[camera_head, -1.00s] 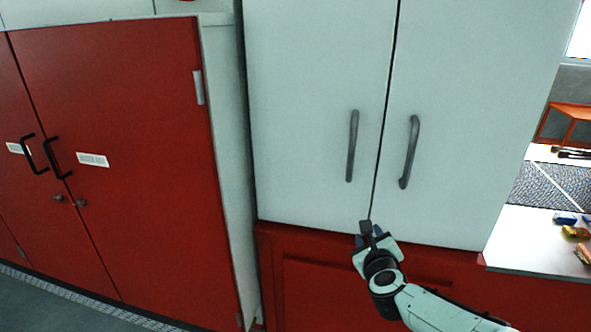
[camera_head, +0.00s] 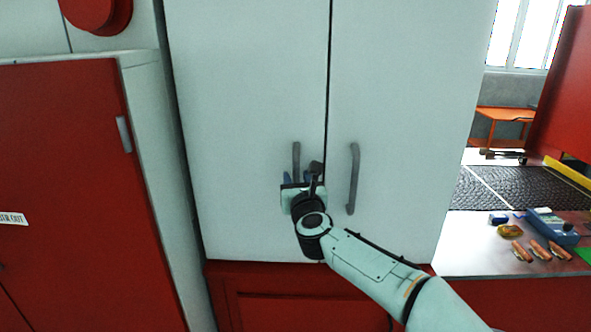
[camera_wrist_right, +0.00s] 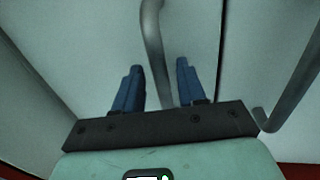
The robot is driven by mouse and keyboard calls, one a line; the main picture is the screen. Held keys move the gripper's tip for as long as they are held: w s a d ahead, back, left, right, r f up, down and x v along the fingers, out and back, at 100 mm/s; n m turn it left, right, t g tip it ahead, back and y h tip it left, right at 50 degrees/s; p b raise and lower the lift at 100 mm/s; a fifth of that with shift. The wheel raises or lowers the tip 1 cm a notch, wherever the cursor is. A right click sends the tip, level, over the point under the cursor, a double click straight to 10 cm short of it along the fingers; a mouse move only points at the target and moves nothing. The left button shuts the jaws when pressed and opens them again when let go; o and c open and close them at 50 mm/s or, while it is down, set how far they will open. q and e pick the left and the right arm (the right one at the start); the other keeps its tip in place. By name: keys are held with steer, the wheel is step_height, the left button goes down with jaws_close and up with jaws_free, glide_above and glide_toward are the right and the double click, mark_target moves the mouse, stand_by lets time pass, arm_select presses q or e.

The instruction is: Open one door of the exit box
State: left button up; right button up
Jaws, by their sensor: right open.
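The exit box is a tall white cabinet with two closed doors, a left door (camera_head: 245,100) and a right door (camera_head: 410,100), meeting at a dark vertical seam. Each door has a grey bar handle near the seam: a left handle (camera_head: 296,155) and a right handle (camera_head: 352,180). My right gripper (camera_head: 298,177) is open at the lower part of the left handle. In the right wrist view, the left handle (camera_wrist_right: 152,30) runs down between the two blue fingers (camera_wrist_right: 158,80), which are apart. The right handle (camera_wrist_right: 292,85) is to their right. My left gripper is not in view.
A red cabinet (camera_head: 75,180) stands to the left, and a red panel (camera_head: 300,305) is below the doors. At right, a white counter (camera_head: 470,250) holds several small items beside a dark mesh belt (camera_head: 500,188).

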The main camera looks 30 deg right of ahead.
steer(key=shift+p+x, duration=0.3)
steer(key=shift+x, duration=0.85)
steer(key=shift+s, duration=0.1)
jaws_close()
